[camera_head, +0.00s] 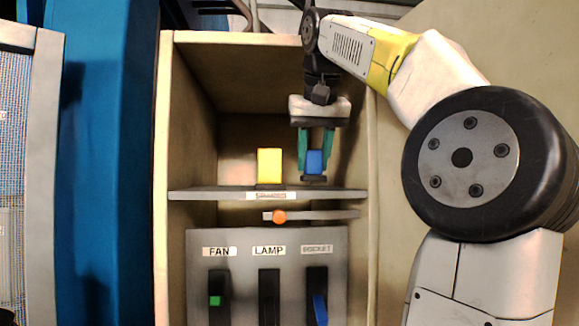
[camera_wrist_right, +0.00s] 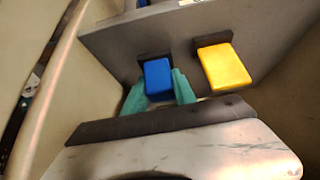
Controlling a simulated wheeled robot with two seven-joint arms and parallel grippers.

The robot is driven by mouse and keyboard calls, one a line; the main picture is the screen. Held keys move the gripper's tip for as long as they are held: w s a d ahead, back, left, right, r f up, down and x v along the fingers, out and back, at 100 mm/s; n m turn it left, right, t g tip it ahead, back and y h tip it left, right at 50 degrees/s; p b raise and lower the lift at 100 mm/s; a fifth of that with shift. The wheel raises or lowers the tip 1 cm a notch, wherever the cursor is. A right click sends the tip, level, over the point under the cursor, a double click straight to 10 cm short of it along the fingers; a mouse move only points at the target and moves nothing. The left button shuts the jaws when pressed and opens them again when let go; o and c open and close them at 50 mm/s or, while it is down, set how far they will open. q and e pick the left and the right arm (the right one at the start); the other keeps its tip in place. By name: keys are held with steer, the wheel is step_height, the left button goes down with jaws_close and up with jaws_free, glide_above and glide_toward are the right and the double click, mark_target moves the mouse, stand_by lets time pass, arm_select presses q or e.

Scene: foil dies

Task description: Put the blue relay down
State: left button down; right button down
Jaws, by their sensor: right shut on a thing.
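The blue relay (camera_head: 314,162) is at the right end of the shelf in the cabinet, on a small dark base. My right gripper (camera_head: 315,158) reaches down from above, its green fingers on either side of the relay, shut on it. In the right wrist view the blue relay (camera_wrist_right: 158,78) sits between the green fingertips (camera_wrist_right: 159,90), against a dark base. I cannot tell whether the relay's underside touches the shelf. My left gripper is not in view.
A yellow relay (camera_head: 269,165) stands on the shelf (camera_head: 225,194) left of the blue one. The cabinet's right wall (camera_head: 358,150) is close to my gripper.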

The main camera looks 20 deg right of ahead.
steer(key=shift+w+d, duration=0.2)
steer(key=shift+w, duration=0.7)
steer(key=shift+f, duration=0.75)
steer(key=shift+f, duration=0.1)
steer(key=c, duration=1)
jaws_free()
steer(key=shift+s+r, duration=0.2)
steer(key=shift+r, duration=0.25)
steer(key=v, duration=0.6)
steer(key=shift+s+a+r, duration=0.1)
steer(key=shift+s+r, duration=0.15)
steer(key=shift+r, duration=0.05)
